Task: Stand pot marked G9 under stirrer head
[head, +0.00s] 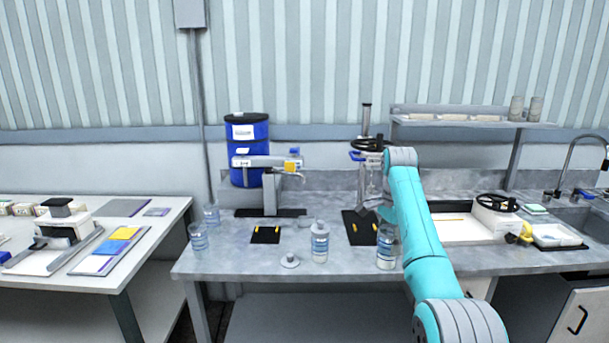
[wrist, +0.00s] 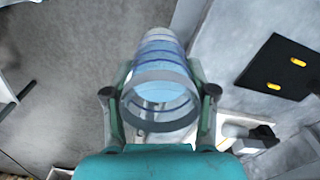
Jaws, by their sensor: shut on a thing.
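My gripper (wrist: 160,100) is shut on a clear pot (wrist: 158,78) with a blue-banded label, seen from its rim end in the wrist view. Its marking is not readable there. In the head view my arm hides most of the gripper. A blue-labelled pot (head: 386,250) beside my arm may be the held one; I cannot tell for sure. Other labelled pots stand at the left (head: 198,238) and middle (head: 320,246).
A small white lid-like piece (head: 289,261) lies near the bench's front edge. A handwheel stand (head: 366,146) rises behind my arm, with another black pad (head: 360,228) at its foot. A blue drum (head: 248,145) stands behind the stirrer. A side table (head: 150,225) is at the left.

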